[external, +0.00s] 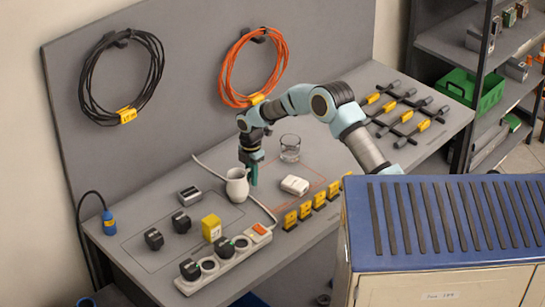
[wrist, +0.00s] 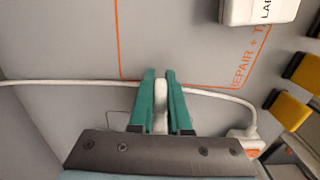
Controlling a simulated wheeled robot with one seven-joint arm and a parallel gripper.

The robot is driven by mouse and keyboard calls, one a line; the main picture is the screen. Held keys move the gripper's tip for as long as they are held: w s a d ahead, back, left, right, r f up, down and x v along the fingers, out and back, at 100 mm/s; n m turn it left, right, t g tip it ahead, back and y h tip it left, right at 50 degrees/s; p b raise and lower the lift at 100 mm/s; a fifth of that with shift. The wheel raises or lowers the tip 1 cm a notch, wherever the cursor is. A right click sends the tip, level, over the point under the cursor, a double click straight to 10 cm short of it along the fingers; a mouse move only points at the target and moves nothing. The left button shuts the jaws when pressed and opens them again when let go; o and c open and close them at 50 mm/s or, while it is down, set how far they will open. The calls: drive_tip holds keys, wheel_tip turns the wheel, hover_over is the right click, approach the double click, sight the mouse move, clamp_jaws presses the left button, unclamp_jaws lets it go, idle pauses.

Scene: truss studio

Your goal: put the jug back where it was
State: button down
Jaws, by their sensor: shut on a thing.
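The white jug (external: 237,187) is upright over the grey bench, left of the orange-outlined area; I cannot tell whether its base touches the bench. My gripper (external: 253,178) points down at the jug's right side. In the wrist view its green fingers (wrist: 161,100) are shut on a narrow white part, which looks like the jug's handle (wrist: 161,108). The jug's body is hidden in the wrist view.
A clear glass (external: 290,148) and a white labelled box (external: 295,185) stand to the right. A white cable (wrist: 215,94) runs close by to a power strip (external: 225,262). A yellow box (external: 211,228) and dark blocks (external: 154,239) lie front left.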

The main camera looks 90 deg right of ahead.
drive_tip(key=c, duration=0.9)
unclamp_jaws()
drive_tip(key=shift+o, duration=0.2)
wheel_tip(320, 180, up, 12)
drive_tip(key=b, duration=0.3)
drive_tip(key=shift+r, duration=0.1)
drive_tip(key=w+a+m, duration=0.2)
drive_tip(key=a+m, duration=0.2)
drive_tip(key=a, duration=2.3)
drive_tip(key=s+a+f+m, duration=0.2)
drive_tip(key=s+a+m, duration=0.1)
drive_tip(key=s+a, duration=0.4)
drive_tip(key=s+a+f+m+t, duration=0.1)
drive_tip(key=s+a+m, duration=0.2)
drive_tip(key=s+a, duration=0.5)
drive_tip(key=shift+s+a+f+t, duration=0.15)
drive_tip(key=shift+a+f+t, duration=0.2)
drive_tip(key=shift+a, duration=0.85)
